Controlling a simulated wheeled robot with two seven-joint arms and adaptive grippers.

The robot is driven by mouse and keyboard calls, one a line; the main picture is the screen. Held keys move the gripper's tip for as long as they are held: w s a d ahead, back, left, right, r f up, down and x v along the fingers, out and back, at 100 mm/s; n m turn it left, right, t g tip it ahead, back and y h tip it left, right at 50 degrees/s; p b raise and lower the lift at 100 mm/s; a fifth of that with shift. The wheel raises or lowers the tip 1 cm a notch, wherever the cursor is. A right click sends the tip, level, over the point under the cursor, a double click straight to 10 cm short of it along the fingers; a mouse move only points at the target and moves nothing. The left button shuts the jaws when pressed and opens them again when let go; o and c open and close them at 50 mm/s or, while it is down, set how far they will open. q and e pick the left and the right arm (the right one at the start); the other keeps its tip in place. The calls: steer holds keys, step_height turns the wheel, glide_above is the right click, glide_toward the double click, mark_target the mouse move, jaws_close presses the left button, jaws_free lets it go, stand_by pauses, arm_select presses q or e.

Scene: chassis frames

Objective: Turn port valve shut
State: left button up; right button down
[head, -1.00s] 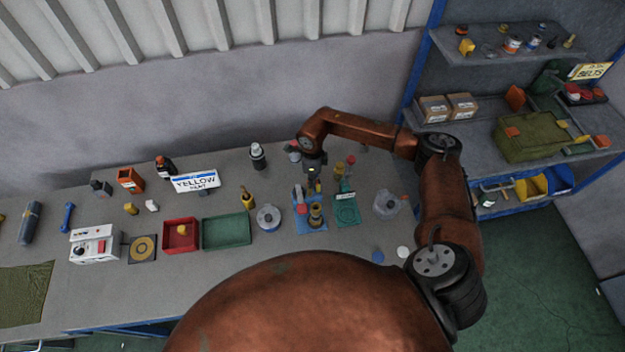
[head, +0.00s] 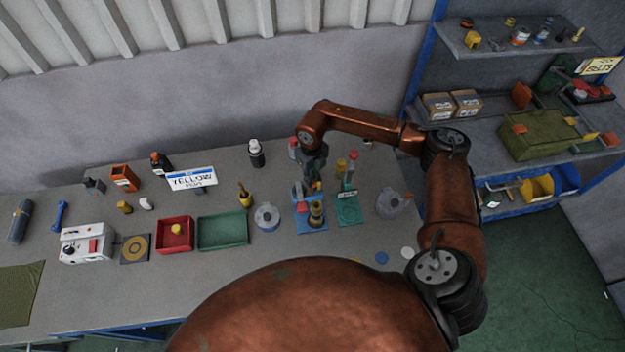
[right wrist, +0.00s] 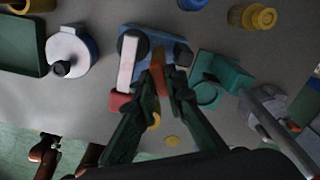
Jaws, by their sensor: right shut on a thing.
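A blue-based valve fixture (head: 311,226) stands on the bench, with a brass round body (head: 317,212) and a red-and-white part at its left. In the right wrist view its blue base (right wrist: 180,52) lies under the fingers, beside a white bar (right wrist: 128,62) with a red end (right wrist: 121,98). My right gripper (head: 313,186) is over this fixture, pointing down. In the right wrist view its dark green fingers (right wrist: 166,82) close on a narrow orange-brown piece (right wrist: 158,72), which looks like the valve's handle. The fingers hide much of it. My left gripper is not in view.
A teal-based fixture (head: 348,212) stands close to the right, with a grey jug-like thing (head: 390,204) beyond it. A white-and-blue round container (head: 266,216) and a green tray (head: 222,232) lie to the left. Bare bench shows in front of the tray.

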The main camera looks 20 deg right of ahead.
steer(key=m+b, duration=0.1)
steer(key=m, duration=0.2)
steer(key=m+b, duration=0.1)
steer(key=m, duration=0.1)
steer(key=shift+a+m, duration=0.2)
steer(key=shift+m, duration=0.2)
stand_by(0.4)
steer(key=c, duration=2)
jaws_free()
steer(key=shift+o, duration=0.2)
steer(key=shift+r, duration=0.2)
step_height(320, 180, up, 12)
steer(key=shift+f, duration=0.15)
